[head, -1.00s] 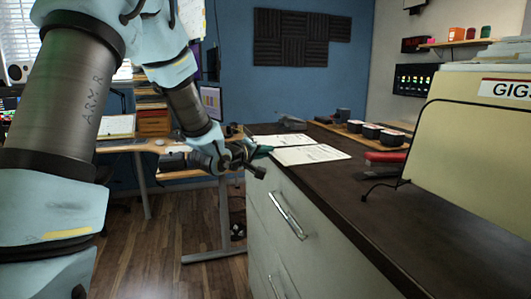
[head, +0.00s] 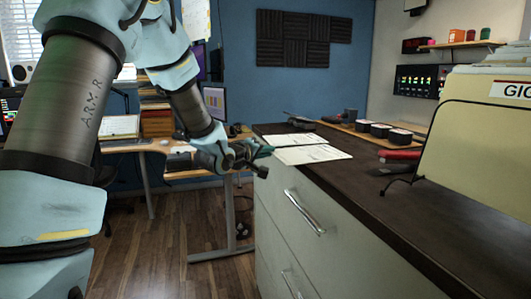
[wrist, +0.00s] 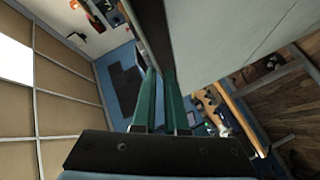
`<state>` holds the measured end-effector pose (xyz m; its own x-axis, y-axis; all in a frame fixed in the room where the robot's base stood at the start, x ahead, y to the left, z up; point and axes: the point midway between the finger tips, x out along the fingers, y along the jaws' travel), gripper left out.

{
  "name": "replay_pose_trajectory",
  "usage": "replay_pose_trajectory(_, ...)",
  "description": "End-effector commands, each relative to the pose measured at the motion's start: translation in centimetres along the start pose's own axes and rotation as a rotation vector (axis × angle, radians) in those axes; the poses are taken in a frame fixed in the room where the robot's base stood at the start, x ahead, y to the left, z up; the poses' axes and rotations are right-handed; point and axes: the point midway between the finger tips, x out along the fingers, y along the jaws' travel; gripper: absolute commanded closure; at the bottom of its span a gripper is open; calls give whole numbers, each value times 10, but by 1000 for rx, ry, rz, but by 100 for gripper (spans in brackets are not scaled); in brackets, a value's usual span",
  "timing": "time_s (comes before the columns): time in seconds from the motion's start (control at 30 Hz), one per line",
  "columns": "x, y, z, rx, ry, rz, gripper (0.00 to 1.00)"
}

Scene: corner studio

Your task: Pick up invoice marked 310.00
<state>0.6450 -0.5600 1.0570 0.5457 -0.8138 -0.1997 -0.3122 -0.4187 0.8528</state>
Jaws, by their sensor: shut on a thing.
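Two white printed sheets lie near the far left end of the dark counter: a near sheet (head: 314,154) and a far sheet (head: 292,139). Their print is too small to read, so I cannot tell which one is marked 310.00. My gripper (head: 262,149) is at the counter's left edge, level with the sheets, its green fingers at the left edge of the near sheet. In the wrist view the green fingers (wrist: 160,105) are close together and point at the counter's edge. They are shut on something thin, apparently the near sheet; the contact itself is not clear.
The counter (head: 420,215) tops a pale drawer cabinet (head: 290,230) with metal handles. A folder rack (head: 475,150) stands at right. A wooden tray with dark round pots (head: 380,130) and a red item (head: 398,154) lie behind.

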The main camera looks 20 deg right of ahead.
Motion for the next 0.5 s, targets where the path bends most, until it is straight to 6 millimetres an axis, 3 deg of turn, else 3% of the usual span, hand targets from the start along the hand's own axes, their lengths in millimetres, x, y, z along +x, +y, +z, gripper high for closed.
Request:
replay_pose_trajectory(0.2,0,-1,0,1,-1,-2,100)
replay_pose_trajectory(0.23,0,-1,0,1,-1,-2,88)
replay_pose_trajectory(0.5,0,0,0,1,0,-1,58)
